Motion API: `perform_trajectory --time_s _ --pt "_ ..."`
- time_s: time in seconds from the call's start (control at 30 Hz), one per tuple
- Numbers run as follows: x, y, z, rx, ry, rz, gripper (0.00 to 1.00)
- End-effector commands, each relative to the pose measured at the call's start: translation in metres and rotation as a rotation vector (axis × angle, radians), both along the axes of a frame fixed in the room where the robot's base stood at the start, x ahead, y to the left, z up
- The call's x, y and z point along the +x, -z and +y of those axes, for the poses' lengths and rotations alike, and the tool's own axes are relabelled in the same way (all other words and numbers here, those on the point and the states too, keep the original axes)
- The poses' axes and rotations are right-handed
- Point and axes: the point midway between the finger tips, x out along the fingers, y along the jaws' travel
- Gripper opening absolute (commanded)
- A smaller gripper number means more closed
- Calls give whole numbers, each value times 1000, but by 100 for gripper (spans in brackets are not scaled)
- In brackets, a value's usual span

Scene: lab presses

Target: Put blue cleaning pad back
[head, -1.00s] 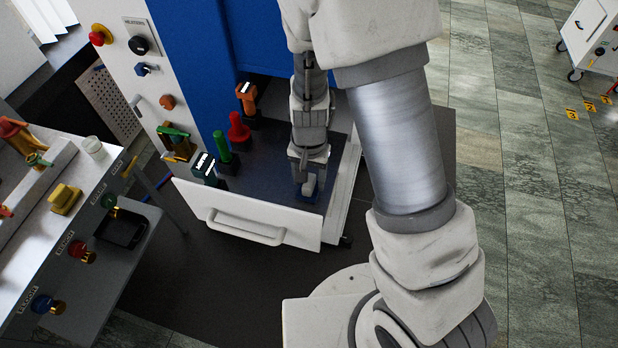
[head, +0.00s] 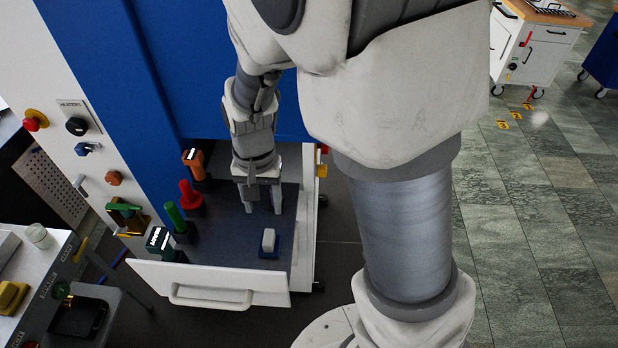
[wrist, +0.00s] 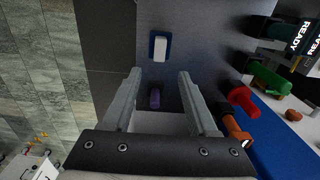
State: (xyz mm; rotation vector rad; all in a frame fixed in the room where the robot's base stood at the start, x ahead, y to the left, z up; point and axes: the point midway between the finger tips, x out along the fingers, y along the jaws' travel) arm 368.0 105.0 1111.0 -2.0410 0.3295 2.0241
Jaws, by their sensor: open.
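The blue cleaning pad (head: 269,243), a small blue block with a white upper part, sits in the open drawer (head: 212,281) near its front right corner. It also shows in the wrist view (wrist: 160,48), beyond my fingertips. My gripper (head: 262,205) is open and empty. It points down over the drawer, behind the pad and apart from it. In the wrist view the two fingers (wrist: 158,73) are spread wide with nothing held between them.
Green (head: 176,218), red (head: 191,198) and orange (head: 195,163) handled tools and a dark green labelled one (head: 160,243) line the drawer's left side. A purple item (wrist: 155,98) shows between my fingers in the wrist view. The blue press (head: 150,70) rises behind.

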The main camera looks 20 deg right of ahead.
Motion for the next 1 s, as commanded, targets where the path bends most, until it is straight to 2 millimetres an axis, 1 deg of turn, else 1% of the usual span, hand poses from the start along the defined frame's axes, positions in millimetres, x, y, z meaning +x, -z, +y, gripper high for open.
perform_trajectory --time_s 0.1,0.27,0.4,0.47,0.6,0.7,0.8,0.9,1.0 --pt "-4 -28 -9 40 -23 -42 59" --pt "-18 -75 -29 84 -86 -125 59" --pt "-37 -112 -47 92 -146 -209 59" --pt "-45 -126 -55 86 -172 -247 59" --pt "-69 -153 -73 52 -227 -333 59" --pt "-87 -169 -85 10 -264 -391 59" --pt "-102 -179 -94 -33 -291 -433 59" --pt "-113 -185 -100 -69 -310 -460 59" --pt "-119 -188 -103 -91 -322 -474 59"
